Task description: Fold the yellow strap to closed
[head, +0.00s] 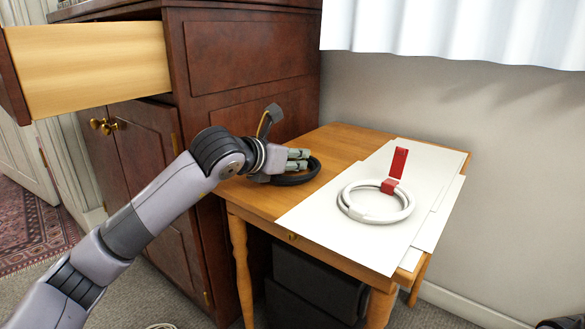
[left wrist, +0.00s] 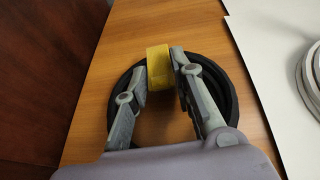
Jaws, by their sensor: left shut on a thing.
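My left gripper (head: 306,159) is low over the left part of the wooden table, at a black coil (head: 298,177). In the left wrist view the gripper (left wrist: 160,70) is shut on the yellow strap (left wrist: 158,68), which shows between its fingertips at the far side of the black coil (left wrist: 228,92). The strap looks like a short upright band at the coil's ring; its lower part and exact angle are hard to tell. In the head view the strap is hidden by my gripper. My right gripper is not in view.
A white coil (head: 376,203) with an upright red strap (head: 398,163) lies on white sheets (head: 335,228) on the table (head: 335,140). A dark wooden cabinet (head: 245,75) stands close on the left, its drawer (head: 88,65) pulled open. Dark boxes (head: 310,285) sit under the table.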

